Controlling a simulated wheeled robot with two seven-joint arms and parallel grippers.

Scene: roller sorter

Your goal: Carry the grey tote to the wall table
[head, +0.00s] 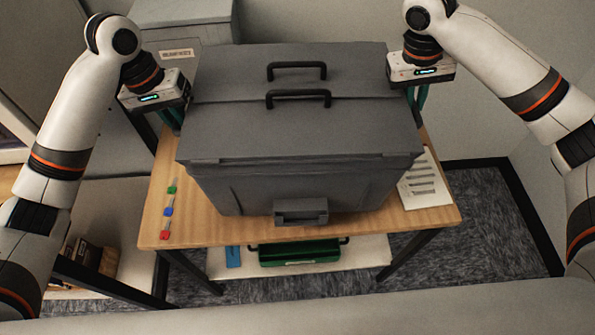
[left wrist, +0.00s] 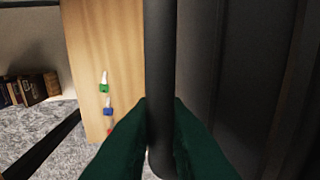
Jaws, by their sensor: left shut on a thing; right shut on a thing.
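The grey tote (head: 295,185) is a large dark grey box with a closed two-part lid and black handles on top. In the head view it is over the wooden table (head: 150,222); I cannot tell whether it rests on the top or hangs just above it. My left gripper (head: 172,118) is at its left side. In the left wrist view its green fingers (left wrist: 160,125) are shut on the dark bar of the tote's side handle (left wrist: 160,70). My right gripper (head: 418,98) is at the tote's right side, its fingertips partly hidden by the tote.
Small coloured pieces, green, blue (head: 168,211) and red, lie on the table's left part. A white printed sheet (head: 425,183) lies at its right. A green box (head: 300,252) sits on the lower shelf. A grey cabinet (head: 185,35) stands behind; walls are close behind and right.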

